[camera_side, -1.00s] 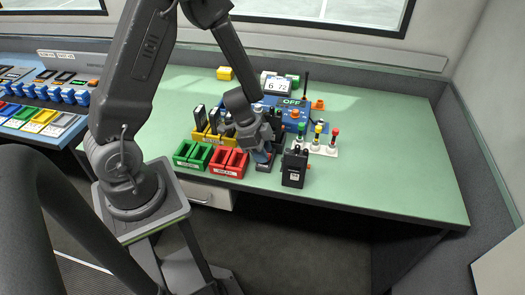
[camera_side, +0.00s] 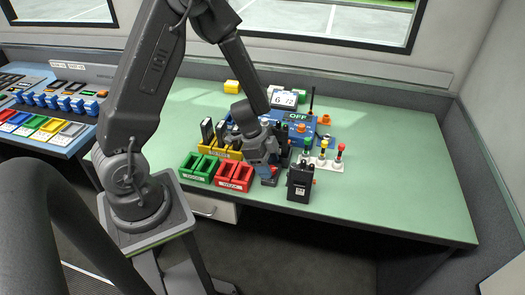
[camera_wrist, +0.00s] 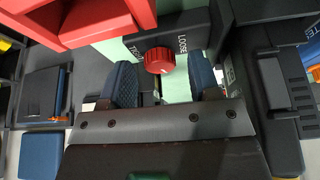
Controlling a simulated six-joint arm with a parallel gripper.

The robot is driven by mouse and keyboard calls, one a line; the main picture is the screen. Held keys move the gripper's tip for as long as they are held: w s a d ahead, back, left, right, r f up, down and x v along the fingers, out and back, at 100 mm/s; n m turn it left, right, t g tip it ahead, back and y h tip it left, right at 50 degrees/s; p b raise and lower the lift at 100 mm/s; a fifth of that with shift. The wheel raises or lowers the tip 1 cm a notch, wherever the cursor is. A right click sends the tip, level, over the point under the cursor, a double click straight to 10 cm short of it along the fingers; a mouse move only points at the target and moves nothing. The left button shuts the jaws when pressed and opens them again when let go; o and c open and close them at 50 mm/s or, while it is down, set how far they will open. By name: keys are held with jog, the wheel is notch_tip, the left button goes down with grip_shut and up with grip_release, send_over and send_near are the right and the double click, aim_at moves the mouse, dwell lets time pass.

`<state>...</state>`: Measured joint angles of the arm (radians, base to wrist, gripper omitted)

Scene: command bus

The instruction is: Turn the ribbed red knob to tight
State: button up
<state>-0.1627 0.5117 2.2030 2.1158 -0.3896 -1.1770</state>
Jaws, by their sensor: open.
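The ribbed red knob (camera_wrist: 159,60) shows in the wrist view on a dark panel (camera_wrist: 205,42). White lettering stands on both sides of it; the right word reads LOOSE, and the left word looks like TIGHT. My gripper (camera_wrist: 161,84) is open. Its two blue ribbed fingers lie left and right of the knob, apart, with nothing between them. Whether they reach around the knob or stop short of it I cannot tell. In the side view my gripper (camera_side: 268,172) is low, just right of the red bin, and the knob is hidden.
A red bin (camera_side: 234,177) and a green bin (camera_side: 198,166) stand left of my gripper. A black handheld radio (camera_side: 299,185) stands close to its right. Coloured levers (camera_side: 323,156) and a blue unit marked OFF (camera_side: 299,128) are behind. The green desk's right side (camera_side: 410,180) is clear.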

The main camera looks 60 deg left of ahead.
jog(key=v, duration=1.3)
jog(key=shift+r, duration=0.2)
jog(key=shift+r, duration=0.1)
